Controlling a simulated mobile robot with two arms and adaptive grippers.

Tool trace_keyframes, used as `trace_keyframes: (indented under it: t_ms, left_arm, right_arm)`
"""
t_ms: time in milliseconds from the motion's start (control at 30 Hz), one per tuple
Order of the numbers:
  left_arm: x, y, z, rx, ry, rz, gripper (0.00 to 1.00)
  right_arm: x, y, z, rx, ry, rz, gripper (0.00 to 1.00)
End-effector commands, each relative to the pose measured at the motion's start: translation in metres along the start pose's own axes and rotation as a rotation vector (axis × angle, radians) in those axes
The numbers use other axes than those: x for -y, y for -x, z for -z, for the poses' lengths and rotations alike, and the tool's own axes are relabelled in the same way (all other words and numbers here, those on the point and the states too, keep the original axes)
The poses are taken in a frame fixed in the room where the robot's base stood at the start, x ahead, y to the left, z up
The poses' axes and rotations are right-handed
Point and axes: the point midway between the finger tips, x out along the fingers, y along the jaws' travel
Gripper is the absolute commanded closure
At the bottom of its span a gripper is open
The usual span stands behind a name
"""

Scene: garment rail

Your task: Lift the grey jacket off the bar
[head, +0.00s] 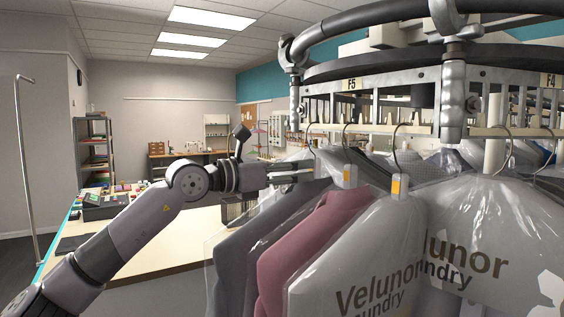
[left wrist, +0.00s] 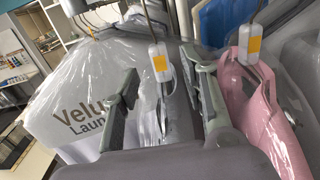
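The grey jacket (head: 240,255) hangs in clear film at the near left end of the garments in the head view, left of a pink jacket (head: 318,235). My left gripper (head: 305,170) is at its shoulder height, close to the hanger hooks under the bar (head: 370,128). In the left wrist view my left gripper (left wrist: 165,105) has its two fingers spread apart. A hook with a white and orange tag (left wrist: 159,62) and grey cloth show between them. I see no contact. The fingertips are partly hidden in the head view. My right gripper is not in view.
White bagged garments (head: 375,255) crowd the rail to the right of the pink jacket. A round metal rail frame (head: 400,68) is overhead. A light table (head: 180,235) with boxes stands to the left. A thin metal stand (head: 25,165) is at the far left.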

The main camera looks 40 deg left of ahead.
Motion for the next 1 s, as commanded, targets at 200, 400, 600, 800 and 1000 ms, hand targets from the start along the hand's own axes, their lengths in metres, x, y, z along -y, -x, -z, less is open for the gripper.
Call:
trace_keyframes:
  t_ms: [200,400,600,800,1000]
  left_arm:
    - [0.001,-0.023,-0.003,0.0,0.001,0.002,0.6]
    - [0.001,-0.042,-0.002,0.0,0.002,0.002,0.6]
    - [0.001,-0.055,-0.001,-0.001,0.001,0.001,0.6]
    - [0.0,-0.059,0.0,-0.001,0.0,0.0,0.6]
    - [0.0,-0.06,0.001,-0.001,0.0,0.0,0.6]
  right_arm:
    - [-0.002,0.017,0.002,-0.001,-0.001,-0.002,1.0]
    - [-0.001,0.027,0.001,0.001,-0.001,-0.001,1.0]
    - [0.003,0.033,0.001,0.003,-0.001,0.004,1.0]
    - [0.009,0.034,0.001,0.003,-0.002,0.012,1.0]
    - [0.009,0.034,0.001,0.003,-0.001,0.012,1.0]
